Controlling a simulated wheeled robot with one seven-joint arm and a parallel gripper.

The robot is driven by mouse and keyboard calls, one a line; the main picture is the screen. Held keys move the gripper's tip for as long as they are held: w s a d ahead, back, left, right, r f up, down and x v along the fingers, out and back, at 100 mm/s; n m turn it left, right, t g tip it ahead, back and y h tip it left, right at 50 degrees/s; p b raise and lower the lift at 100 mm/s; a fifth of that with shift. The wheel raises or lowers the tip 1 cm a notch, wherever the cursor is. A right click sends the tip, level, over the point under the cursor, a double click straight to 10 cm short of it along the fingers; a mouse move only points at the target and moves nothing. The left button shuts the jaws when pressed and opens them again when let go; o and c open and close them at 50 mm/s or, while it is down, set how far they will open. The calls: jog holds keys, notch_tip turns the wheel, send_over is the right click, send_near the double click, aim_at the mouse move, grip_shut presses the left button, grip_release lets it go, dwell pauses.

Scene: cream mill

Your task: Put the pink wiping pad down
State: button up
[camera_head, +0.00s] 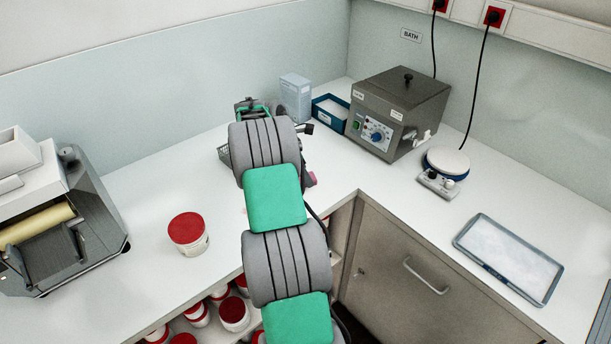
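My arm reaches forward over the white counter and hides most of what lies behind it. A small bit of pink (312,179) shows just right of the arm, low over the counter. It may be the edge of the pink wiping pad, but too little shows to be sure. My gripper is hidden behind my own arm, so I cannot tell whether it holds the pad or whether the pad touches the counter.
A red-lidded tub (189,233) stands left of the arm, near a roller machine (62,218). A blue box (331,112), a grey bath (398,112), a round-topped device (446,163) and a shallow tray (509,258) stand to the right. The left counter has bare room.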

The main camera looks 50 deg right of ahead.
jog(key=w+a+r+m+t+p, duration=0.1)
jog(key=w+a+r, duration=0.2)
jog(key=a+r, duration=0.4)
jog(key=w+a+r+m+t, duration=0.1)
jog(key=w+a+r, duration=0.2)
jog(key=a+r, duration=0.45)
jog(key=s+a+r+m+t, duration=0.25)
jog(key=a+r, duration=0.25)
jog(key=a, duration=0.6)
jog(key=s+a+f+m+t+y, duration=0.1)
jog(key=s+a, duration=0.4)
jog(key=a, duration=0.5)
jog(key=s+a+f+m+t+y, duration=0.1)
jog(key=s+a+m, duration=0.4)
jog(key=a, duration=0.6)
jog(key=shift+s+a+f+t+y, duration=0.15)
jog(key=shift+a+f+t+y, duration=0.15)
jog(key=shift+f+y, duration=0.5)
jog(key=shift+d+r+m, duration=0.1)
jog(key=shift+d+m, duration=0.05)
jog(key=shift+m, duration=0.1)
